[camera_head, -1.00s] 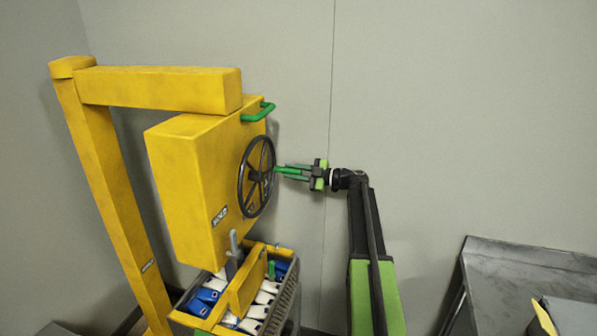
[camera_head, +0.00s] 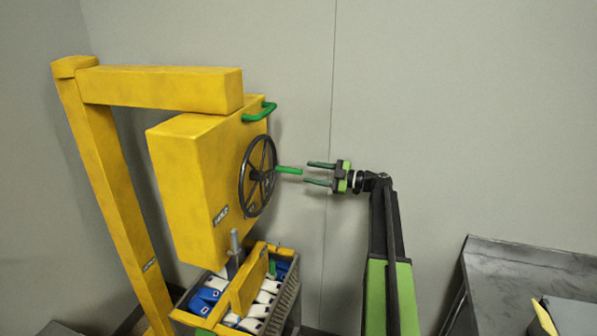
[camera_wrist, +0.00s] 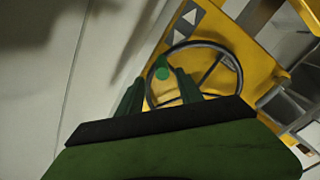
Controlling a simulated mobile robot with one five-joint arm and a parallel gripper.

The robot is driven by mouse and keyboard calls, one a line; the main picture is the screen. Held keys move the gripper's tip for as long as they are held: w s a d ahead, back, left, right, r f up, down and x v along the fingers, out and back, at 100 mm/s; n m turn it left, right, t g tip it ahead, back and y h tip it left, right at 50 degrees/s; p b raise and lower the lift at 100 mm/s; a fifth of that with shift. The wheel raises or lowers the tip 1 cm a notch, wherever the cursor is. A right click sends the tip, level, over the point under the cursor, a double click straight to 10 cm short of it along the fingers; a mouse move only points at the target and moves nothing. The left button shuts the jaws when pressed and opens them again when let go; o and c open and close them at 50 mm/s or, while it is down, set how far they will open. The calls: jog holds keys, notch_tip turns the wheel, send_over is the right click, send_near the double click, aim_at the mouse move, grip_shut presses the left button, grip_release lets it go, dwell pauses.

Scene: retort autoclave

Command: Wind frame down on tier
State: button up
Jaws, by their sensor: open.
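A black handwheel (camera_head: 246,184) is on the right face of a yellow box (camera_head: 190,190) hung from a yellow post and arm. A green crank handle (camera_head: 288,169) sticks out from the wheel to the right. Below, a yellow frame (camera_head: 244,289) sits at the basket of pouches, with a grey screw rod (camera_head: 234,243) above it.
The basket (camera_head: 285,300) holds blue and white pouches. A grey metal table (camera_head: 500,270) stands at right. A bare wall lies behind my gripper, with free room to its right.

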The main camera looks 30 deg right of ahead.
jog(key=v, duration=1)
jog(key=shift+a, duration=0.1)
jog(key=s+a+f+m+g+h, duration=0.15)
jog(key=a+f, duration=0.25)
jog(key=a, duration=0.4)
jog(key=a+f+m+g, duration=0.3)
jog(key=a+f, duration=0.1)
jog(key=a, duration=0.4)
jog(key=s+a+f+m+g+h, duration=0.1)
jog(key=a+f+m+g, duration=0.15)
jog(key=a+f, duration=0.4)
jog(key=s+a+f+m+g+h, duration=0.2)
jog(key=s+a+f+m+h, duration=0.2)
jog(key=s+a, duration=0.4)
jog(key=s+a+f+m+g+h, duration=0.3)
jog(key=s+a+f+m+h, duration=0.2)
jog(key=s+a+m+h, duration=0.1)
jog(key=shift+s+a+m+g, duration=0.3)
jog(key=shift+s+a+m, duration=0.2)
jog(key=shift+s+a, duration=0.65)
